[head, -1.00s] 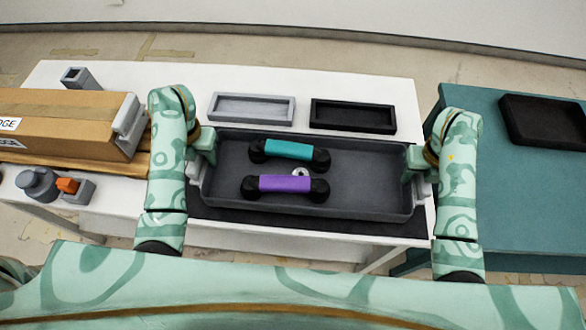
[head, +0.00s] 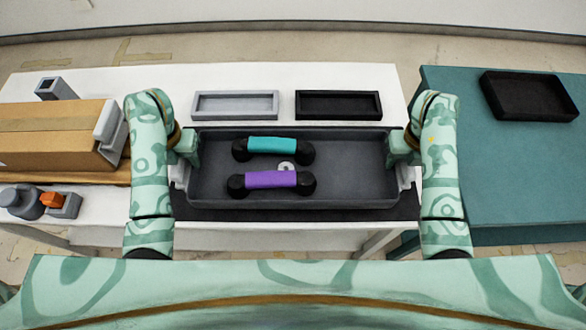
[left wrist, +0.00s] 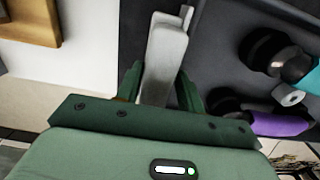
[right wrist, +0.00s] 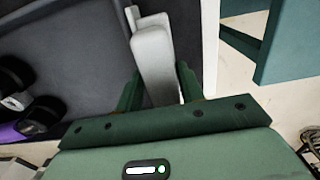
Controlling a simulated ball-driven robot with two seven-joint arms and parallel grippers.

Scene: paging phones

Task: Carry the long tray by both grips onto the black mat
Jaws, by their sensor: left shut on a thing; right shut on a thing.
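The long dark grey tray (head: 345,170) is over the black mat (head: 300,214), which shows along its front edge and corners. I cannot tell whether the tray touches the mat. A teal-handled dumbbell-shaped phone (head: 272,145), a purple-handled one (head: 271,180) and a small white ring (head: 287,166) lie inside it. My left gripper (head: 190,148) is shut on the tray's left grip, a pale grey bar seen in the left wrist view (left wrist: 165,55). My right gripper (head: 398,148) is shut on the right grip, seen in the right wrist view (right wrist: 155,60).
A light grey small tray (head: 236,104) and a black small tray (head: 338,105) stand behind the long tray on the white table (head: 300,76). A cardboard box (head: 50,130) is at left. A teal table (head: 510,180) with a black tray (head: 528,96) is at right.

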